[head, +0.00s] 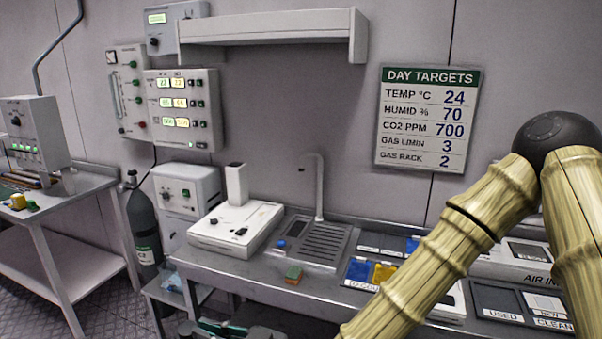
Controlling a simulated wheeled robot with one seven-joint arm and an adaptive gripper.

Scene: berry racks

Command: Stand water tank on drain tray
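A ribbed grey drain tray (325,241) is set in the middle of the bench, under a tall thin tap (319,188). No tank stands on its visible ribs. To its left is a white unit (222,232) with a dark knob. A narrow upright white block (236,185) stands on that unit; I cannot tell whether it is the water tank. My arm crosses the right side and leaves through the bottom edge. My gripper is not clearly in view. A dark and teal shape (222,328) is cut off at the bottom; I cannot tell what it is.
Blue (359,270) and yellow (384,273) bins are right of the tray. USED and CLEAN trays (497,300) are at right. A shelf (270,26) overhangs the bench. A gas cylinder (142,225) stands left.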

